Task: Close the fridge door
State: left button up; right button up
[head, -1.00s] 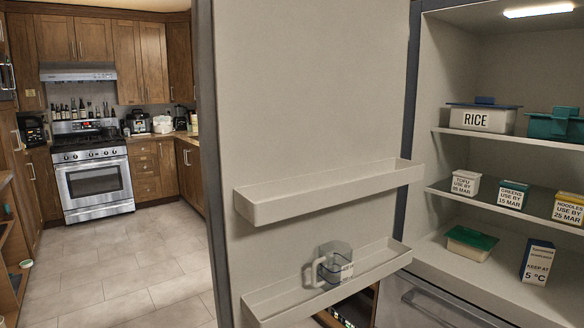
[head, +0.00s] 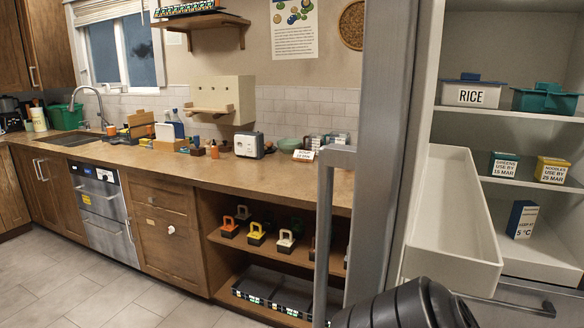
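The fridge door (head: 378,150) stands open and is seen nearly edge-on right of centre in the head view. Its long grey handle (head: 324,230) is on the outer side, facing left. A white door bin (head: 455,215) projects from its inner side toward the fridge interior (head: 500,130), which is partly visible at the right. A black ribbed part of my arm covers the lower end of the door. Neither gripper's fingers can be seen, so any contact with the door is hidden.
Fridge shelves hold a rice box (head: 472,94), a teal container (head: 545,98), labelled tubs and a blue-white carton (head: 521,219). A drawer handle (head: 510,306) shows below. Left of the door runs a wooden counter (head: 200,172) with open shelving. Tiled floor (head: 70,285) is clear at the lower left.

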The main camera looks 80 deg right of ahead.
aim_at(420, 208)
jog(key=i, duration=1.15)
jog(key=z, duration=3.8)
jog(key=i, duration=0.5)
